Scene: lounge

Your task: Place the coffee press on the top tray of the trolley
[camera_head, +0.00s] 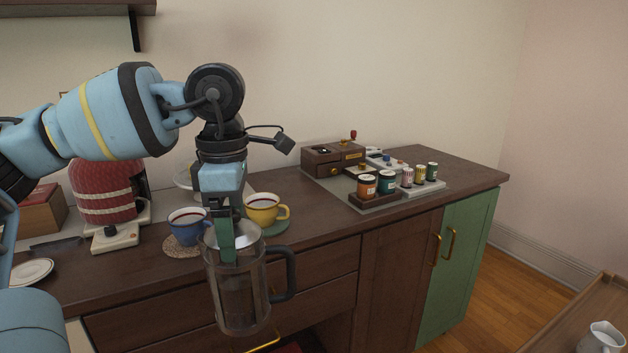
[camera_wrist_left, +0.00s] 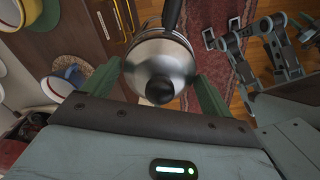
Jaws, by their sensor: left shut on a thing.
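The coffee press (camera_head: 240,295) has a clear glass body, a metal lid and a dark handle on its right. My left gripper (camera_head: 228,250) is shut on it near the top and holds it upright in front of the counter, above the drawer fronts. In the left wrist view the round metal lid with its black knob (camera_wrist_left: 160,90) lies between the two green fingers of my left gripper (camera_wrist_left: 158,80). The trolley (camera_head: 560,330) shows only as a wooden corner at the lower right; a white jug (camera_head: 603,338) stands on its top. My right gripper is not clearly in view.
The counter (camera_head: 330,220) carries a blue cup (camera_head: 185,228), a yellow cup (camera_head: 262,209), a red knitted-covered pot (camera_head: 100,190) and a tray of small jars (camera_head: 385,200). Wooden floor (camera_head: 490,300) is open between the green cabinet (camera_head: 465,250) and the trolley.

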